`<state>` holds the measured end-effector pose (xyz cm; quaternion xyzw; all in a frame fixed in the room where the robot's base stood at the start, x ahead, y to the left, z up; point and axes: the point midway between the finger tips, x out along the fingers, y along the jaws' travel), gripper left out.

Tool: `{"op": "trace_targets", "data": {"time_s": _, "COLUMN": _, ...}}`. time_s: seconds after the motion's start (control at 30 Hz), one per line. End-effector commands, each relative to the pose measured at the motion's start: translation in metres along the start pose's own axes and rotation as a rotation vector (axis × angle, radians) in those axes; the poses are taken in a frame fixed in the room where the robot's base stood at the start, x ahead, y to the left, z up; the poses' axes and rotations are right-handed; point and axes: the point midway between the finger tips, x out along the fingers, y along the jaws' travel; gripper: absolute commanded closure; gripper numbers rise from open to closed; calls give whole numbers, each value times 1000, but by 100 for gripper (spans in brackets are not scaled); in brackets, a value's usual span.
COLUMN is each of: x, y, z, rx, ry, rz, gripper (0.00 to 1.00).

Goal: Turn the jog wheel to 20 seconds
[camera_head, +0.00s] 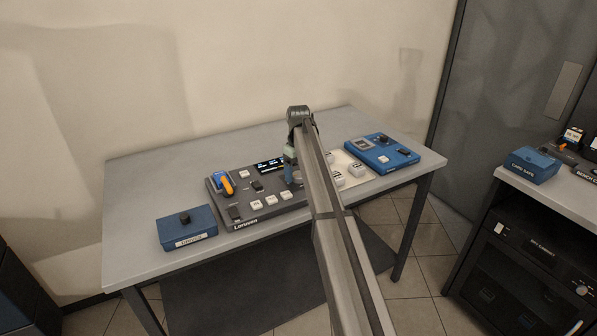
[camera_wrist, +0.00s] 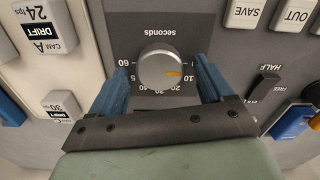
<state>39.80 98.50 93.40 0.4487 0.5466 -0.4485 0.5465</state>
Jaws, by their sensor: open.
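The jog wheel (camera_wrist: 155,68) is a round silver-grey knob on a dark grey console (camera_wrist: 186,22), under the word "seconds". Its orange mark points right and slightly down, toward the right side of the printed scale. The 20 label sits at the wheel's lower right, partly crowded by the gripper. My gripper (camera_wrist: 161,70) is open, with one blue finger on each side of the wheel. Small gaps seem to show between fingers and wheel; I cannot tell whether either touches. In the head view my gripper (camera_head: 290,172) is over the console, and the arm hides part of it.
White keys marked SAVE (camera_wrist: 245,12) and OUT (camera_wrist: 294,14), a dark slider (camera_wrist: 264,84) and a blue-and-orange lever (camera_head: 226,183) are nearby. A blue box (camera_head: 187,228) stands left, a blue panel (camera_head: 381,154) right. The table (camera_head: 142,185) is clear behind.

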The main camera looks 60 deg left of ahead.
Motion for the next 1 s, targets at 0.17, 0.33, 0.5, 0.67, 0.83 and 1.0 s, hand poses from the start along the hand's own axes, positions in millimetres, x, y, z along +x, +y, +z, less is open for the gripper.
{"op": "trace_targets", "data": {"time_s": 0.17, "x": 0, "y": 0, "z": 0, "rx": 0, "ry": 0, "rz": 0, "gripper": 30}}
{"op": "trace_targets", "data": {"time_s": 0.33, "x": 0, "y": 0, "z": 0, "rx": 0, "ry": 0, "rz": 0, "gripper": 46}}
{"op": "trace_targets", "data": {"time_s": 0.5, "x": 0, "y": 0, "z": 0, "rx": 0, "ry": 0, "rz": 0, "gripper": 62}}
{"op": "trace_targets", "data": {"time_s": 0.67, "x": 0, "y": 0, "z": 0, "rx": 0, "ry": 0, "rz": 0, "gripper": 76}}
{"op": "trace_targets", "data": {"time_s": 0.83, "x": 0, "y": 0, "z": 0, "rx": 11, "ry": 0, "rz": 0, "gripper": 76}}
{"op": "trace_targets", "data": {"time_s": 1.0, "x": 0, "y": 0, "z": 0, "rx": 61, "ry": 0, "rz": 0, "gripper": 76}}
